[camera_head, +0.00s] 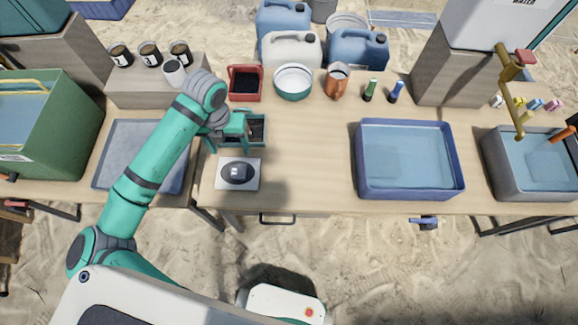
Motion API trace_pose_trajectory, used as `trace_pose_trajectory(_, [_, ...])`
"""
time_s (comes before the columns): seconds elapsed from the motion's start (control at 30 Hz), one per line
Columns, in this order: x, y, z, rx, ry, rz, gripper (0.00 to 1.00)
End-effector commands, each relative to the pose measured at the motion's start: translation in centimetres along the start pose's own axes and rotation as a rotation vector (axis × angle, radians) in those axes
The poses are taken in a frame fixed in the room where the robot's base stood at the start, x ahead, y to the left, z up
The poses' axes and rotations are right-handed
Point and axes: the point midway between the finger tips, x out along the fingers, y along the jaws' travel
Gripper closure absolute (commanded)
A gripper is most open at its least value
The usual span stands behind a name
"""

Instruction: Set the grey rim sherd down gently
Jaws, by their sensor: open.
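No sherd can be made out between the fingers.
A blue basin (409,199) stands at the right, a grey tray (110,168) at the left. Behind are a red bin (245,69), a white-and-teal bowl (294,95), an orange jug (336,86) and two small bottles. The bench (310,150) between scale and basin is clear.

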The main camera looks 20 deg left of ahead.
Motion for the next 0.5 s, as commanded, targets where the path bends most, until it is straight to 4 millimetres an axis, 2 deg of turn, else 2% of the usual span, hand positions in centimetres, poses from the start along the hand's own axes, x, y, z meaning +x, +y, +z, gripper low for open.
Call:
trace_pose_trajectory(0.07, [0.1, -0.6, 0.3, -0.003, -0.010, -0.011, 0.32])
trace_pose_trajectory(0.17, [0.1, -3.3, 1.7, -0.026, -0.057, -0.061, 0.32])
trace_pose_trajectory(0.27, [-0.2, -8.5, 4.0, -0.079, -0.140, -0.165, 0.32])
trace_pose_trajectory(0.33, [-0.8, -12.9, 5.8, -0.137, -0.205, -0.265, 0.32])
trace_pose_trajectory(0.5, [-3.3, -22.9, 9.0, -0.307, -0.319, -0.534, 0.32])
